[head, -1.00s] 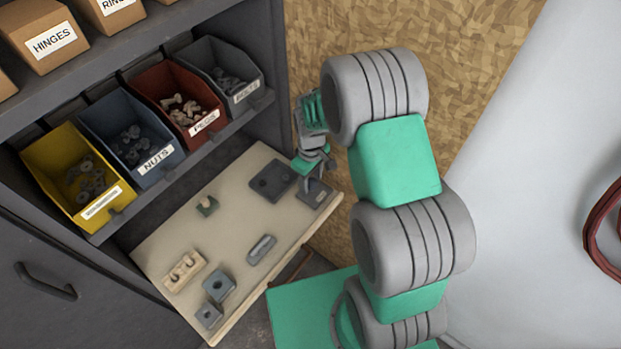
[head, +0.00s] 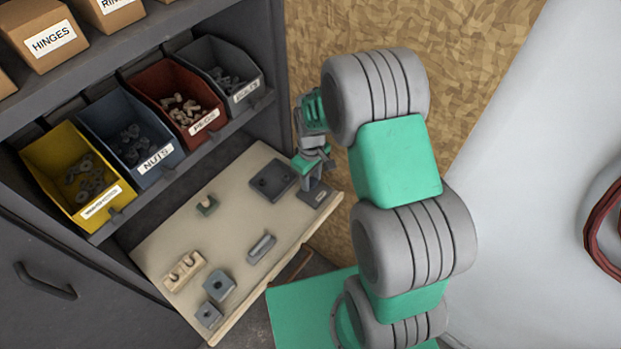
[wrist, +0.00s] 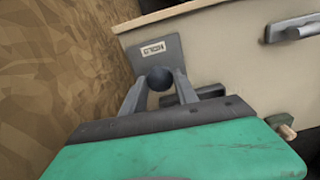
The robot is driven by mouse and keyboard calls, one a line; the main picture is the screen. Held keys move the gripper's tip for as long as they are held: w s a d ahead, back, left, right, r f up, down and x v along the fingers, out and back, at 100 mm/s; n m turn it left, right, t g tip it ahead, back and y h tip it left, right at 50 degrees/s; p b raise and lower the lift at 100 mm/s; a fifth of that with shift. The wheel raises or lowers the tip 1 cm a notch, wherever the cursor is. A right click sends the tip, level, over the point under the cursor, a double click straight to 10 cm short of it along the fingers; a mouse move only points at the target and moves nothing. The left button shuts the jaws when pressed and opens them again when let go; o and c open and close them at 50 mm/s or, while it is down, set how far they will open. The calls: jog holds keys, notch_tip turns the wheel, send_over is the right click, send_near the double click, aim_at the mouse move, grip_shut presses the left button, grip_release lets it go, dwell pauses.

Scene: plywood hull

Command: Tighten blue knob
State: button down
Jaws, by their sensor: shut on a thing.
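The knob (wrist: 158,78) is a dark blue-grey ball in the wrist view. It stands over a grey plate (wrist: 157,51) with a small white label that I cannot read for sure. My gripper (wrist: 160,84) is shut on the knob, with one finger on each side of it. In the head view, my gripper (head: 314,170) points down at the grey labelled plate (head: 321,197) at the right end of the bench board. The knob's underside and stem are hidden.
The pale bench board (head: 228,239) holds a dark square plate (head: 272,181), a grey bar-like fitting (head: 261,248), a small green-grey bracket (head: 207,205) and several blocks at its near end. Labelled bins stand on the shelf behind. A chipboard wall (wrist: 60,75) rises close beside my gripper.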

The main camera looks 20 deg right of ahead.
jog(key=m+b, duration=0.1)
jog(key=m, duration=0.3)
jog(key=shift+f+b, duration=0.1)
jog(key=shift+b, duration=0.25)
jog(key=m+b, duration=0.1)
jog(key=m, duration=0.4)
jog(key=shift+m+b, duration=0.3)
jog(key=shift+m, duration=0.1)
jog(key=m+b, duration=0.1)
jog(key=m, duration=0.4)
jog(key=m+b, duration=0.1)
jog(key=m, duration=0.3)
jog(key=shift+m, duration=0.4)
jog(key=m, duration=0.4)
jog(key=shift+m+b, duration=0.3)
jog(key=m, duration=0.5)
jog(key=shift+b, duration=0.3)
jog(key=m, duration=0.5)
jog(key=shift+r, duration=0.2)
jog(key=m, duration=0.5)
jog(key=shift+w+b, duration=0.1)
jog(key=shift+b, duration=0.3)
jog(key=shift+r, duration=0.1)
